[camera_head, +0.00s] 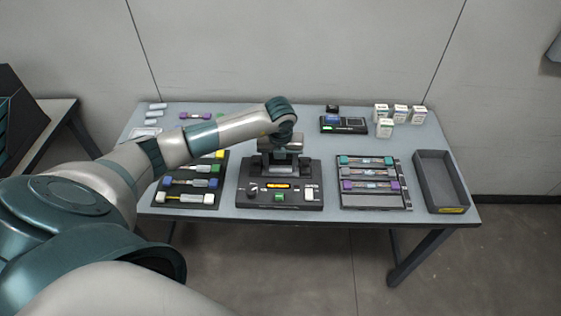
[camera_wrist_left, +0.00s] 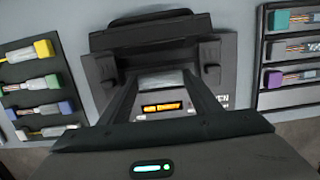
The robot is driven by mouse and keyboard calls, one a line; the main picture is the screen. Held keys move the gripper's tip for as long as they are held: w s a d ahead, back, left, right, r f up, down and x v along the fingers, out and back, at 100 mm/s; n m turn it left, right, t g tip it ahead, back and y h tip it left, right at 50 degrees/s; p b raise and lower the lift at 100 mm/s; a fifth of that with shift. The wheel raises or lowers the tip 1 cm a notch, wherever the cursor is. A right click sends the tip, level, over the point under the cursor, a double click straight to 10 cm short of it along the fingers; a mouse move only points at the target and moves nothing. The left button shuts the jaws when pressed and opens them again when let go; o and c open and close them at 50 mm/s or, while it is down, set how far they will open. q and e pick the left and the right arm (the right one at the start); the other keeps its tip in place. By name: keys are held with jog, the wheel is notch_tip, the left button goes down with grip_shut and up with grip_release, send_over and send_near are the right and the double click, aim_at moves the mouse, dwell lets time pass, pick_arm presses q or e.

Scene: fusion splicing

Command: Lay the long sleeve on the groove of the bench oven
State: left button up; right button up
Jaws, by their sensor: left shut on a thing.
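The bench oven (camera_head: 279,198) is a dark box with an orange display and a green button, at the middle of the table. In the left wrist view, its black upright lid part (camera_wrist_left: 145,32) stands behind the fingers. My left gripper (camera_wrist_left: 162,82) is over the oven, with its fingers shut on a pale grey piece, which looks like the long sleeve (camera_wrist_left: 160,79). The piece lies crosswise between the fingertips. I cannot tell whether it touches the groove, which is hidden. In the head view my own arm and wrist cover the fingertips. My right gripper is out of view.
A left rack (camera_head: 214,199) holds several parts with coloured ends. A right rack (camera_head: 402,201) holds purple, teal and grey-ended parts. A dark empty bin (camera_head: 438,176) is at far right. Small white boxes (camera_head: 384,127) and a black device (camera_head: 343,125) stand at the back.

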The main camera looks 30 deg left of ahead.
pick_arm(q)
jog(key=shift+f, duration=0.2)
jog(key=shift+f, duration=0.15)
jog(key=o, duration=1)
jog(key=shift+r, duration=0.25)
notch_tip(320, 180, up, 12)
jog(key=s+b, duration=0.1)
jog(key=b, duration=0.3)
jog(key=shift+s+d+f, duration=0.15)
jog(key=shift+s+d, duration=0.15)
jog(key=shift+d, duration=0.15)
